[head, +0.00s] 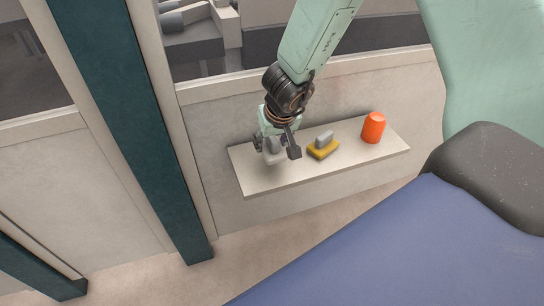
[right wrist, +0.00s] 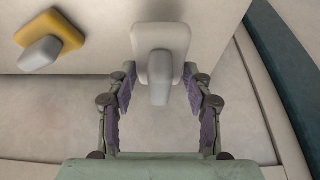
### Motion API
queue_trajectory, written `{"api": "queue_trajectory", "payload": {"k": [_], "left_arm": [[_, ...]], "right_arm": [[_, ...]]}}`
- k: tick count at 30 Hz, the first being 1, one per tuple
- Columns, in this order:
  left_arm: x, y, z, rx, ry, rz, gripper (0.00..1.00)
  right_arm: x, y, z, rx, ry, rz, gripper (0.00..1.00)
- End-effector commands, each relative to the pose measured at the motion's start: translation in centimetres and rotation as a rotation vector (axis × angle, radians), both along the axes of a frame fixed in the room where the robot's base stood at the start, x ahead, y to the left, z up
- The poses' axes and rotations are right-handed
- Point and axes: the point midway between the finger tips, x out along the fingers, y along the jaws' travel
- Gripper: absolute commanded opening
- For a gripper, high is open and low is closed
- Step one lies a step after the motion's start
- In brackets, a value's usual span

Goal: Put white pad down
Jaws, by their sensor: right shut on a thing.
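My right gripper (head: 277,146) is over the left part of a pale shelf. It is shut on the white pad (head: 272,157), which is partly hidden by the fingers in the head view. In the right wrist view the white pad (right wrist: 153,38) lies ahead of my right gripper (right wrist: 160,82), with its grey-white handle between the purple-lined fingers. I cannot tell whether the pad touches the shelf. My left gripper is not in view.
The narrow shelf (head: 250,181) also holds a yellow pad (head: 322,151) with a grey handle, right of my gripper, and an orange cup (head: 373,128) farther right. The yellow pad (right wrist: 68,30) shows in the wrist view too. A dark teal post (head: 130,130) stands left of the shelf.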

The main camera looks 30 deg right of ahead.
Motion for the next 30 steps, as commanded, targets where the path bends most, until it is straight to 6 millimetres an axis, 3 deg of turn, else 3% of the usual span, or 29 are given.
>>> {"api": "queue_trajectory", "payload": {"k": [12,26,27,30], "left_arm": [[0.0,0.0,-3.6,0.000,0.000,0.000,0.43],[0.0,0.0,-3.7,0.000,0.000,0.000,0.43],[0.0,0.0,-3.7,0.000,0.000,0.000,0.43],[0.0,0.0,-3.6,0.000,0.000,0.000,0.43]], "right_arm": [[0.0,0.0,-3.6,0.000,-0.001,0.000,0.20],[0.0,0.0,-3.9,-0.001,-0.001,0.001,0.20],[0.0,0.0,-3.9,-0.001,-0.001,0.001,0.53],[0.0,0.0,-3.8,-0.001,-0.001,0.001,0.62]]}}
